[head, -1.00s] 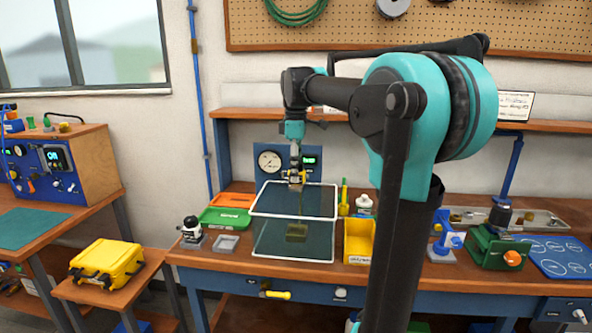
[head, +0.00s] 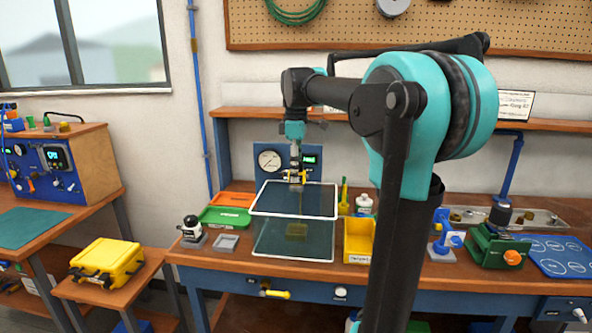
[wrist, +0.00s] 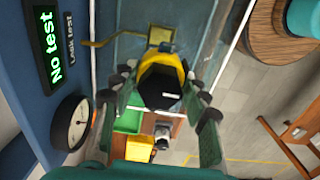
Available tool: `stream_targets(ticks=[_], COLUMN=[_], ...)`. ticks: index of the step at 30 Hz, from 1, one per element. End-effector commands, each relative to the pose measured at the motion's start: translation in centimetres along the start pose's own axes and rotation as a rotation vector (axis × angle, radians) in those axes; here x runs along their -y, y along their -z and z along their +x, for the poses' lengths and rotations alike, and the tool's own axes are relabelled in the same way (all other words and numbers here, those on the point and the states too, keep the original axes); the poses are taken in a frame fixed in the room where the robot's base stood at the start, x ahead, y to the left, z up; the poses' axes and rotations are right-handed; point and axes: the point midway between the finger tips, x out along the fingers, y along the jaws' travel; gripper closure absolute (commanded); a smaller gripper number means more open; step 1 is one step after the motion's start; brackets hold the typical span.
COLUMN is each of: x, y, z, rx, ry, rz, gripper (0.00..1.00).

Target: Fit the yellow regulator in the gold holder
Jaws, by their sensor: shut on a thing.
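My gripper (head: 297,174) hangs at the back of the bench, before the blue panel. In the wrist view its green fingers (wrist: 161,88) close on both sides of the yellow regulator (wrist: 178,62), whose black end (wrist: 160,88) faces the camera. In the head view the regulator is small and mostly covered by the fingers. A gold-coloured block (head: 297,231), which looks like the gold holder, shows dimly through a white-edged clear panel (head: 267,240), below the gripper in the picture. I cannot tell whether regulator and holder touch.
The blue test panel (wrist: 25,95) with a gauge (wrist: 70,122) and a "No test" display (wrist: 48,48) stands close beside the gripper. A green tray (head: 224,217), a yellow bin (head: 359,241) and a small grey tray (head: 226,243) flank the clear panels.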

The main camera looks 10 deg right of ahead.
Motion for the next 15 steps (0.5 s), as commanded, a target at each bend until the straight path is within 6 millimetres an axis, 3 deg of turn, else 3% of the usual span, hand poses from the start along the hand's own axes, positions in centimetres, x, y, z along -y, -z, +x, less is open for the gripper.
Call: stream_targets(ticks=[15], x=[0.00], y=[0.00], z=[0.87], rx=[0.000], ry=[0.000], rz=[0.000], gripper=[1.00])
